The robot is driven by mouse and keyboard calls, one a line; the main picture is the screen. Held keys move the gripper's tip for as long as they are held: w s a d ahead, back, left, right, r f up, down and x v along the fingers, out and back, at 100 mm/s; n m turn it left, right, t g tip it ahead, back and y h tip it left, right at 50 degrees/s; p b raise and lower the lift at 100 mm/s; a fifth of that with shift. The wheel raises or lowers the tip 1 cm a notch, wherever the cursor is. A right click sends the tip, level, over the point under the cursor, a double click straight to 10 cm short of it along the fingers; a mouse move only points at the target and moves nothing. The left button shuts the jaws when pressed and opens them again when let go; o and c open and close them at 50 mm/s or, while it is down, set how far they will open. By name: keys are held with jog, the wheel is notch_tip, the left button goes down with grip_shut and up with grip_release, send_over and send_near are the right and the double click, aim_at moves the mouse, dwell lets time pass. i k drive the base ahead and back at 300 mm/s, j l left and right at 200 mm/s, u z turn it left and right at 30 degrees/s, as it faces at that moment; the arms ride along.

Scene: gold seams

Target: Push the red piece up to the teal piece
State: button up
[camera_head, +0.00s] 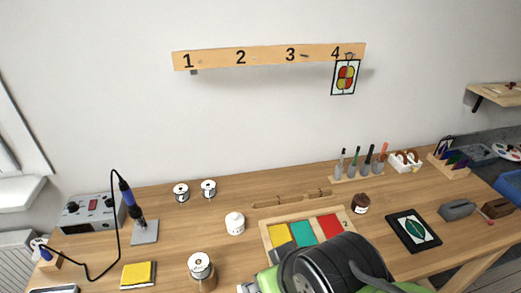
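The red piece (329,224) lies flat in a light wooden tray (267,227) on the bench, at the right of a row. The teal piece (303,231) lies just to its left, with a narrow light strip showing between them. A yellow piece (278,235) is left of the teal one. My green and black arm covers the front of the tray and the lower ends of the pieces. My gripper's fingertips cannot be made out.
A white jar (235,223) stands left of the tray and a brown jar (360,203) right of it. A solder spool (200,266) is at front left. A framed leaf panel (413,231) lies at right. A tool rack (357,176) stands behind.

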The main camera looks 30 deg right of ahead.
aim_at(331, 227)
jog(key=k+l+z, duration=0.15)
jog(key=z, duration=0.35)
jog(key=l+z, duration=0.25)
jog(key=z, duration=0.2)
jog(key=k, duration=0.05)
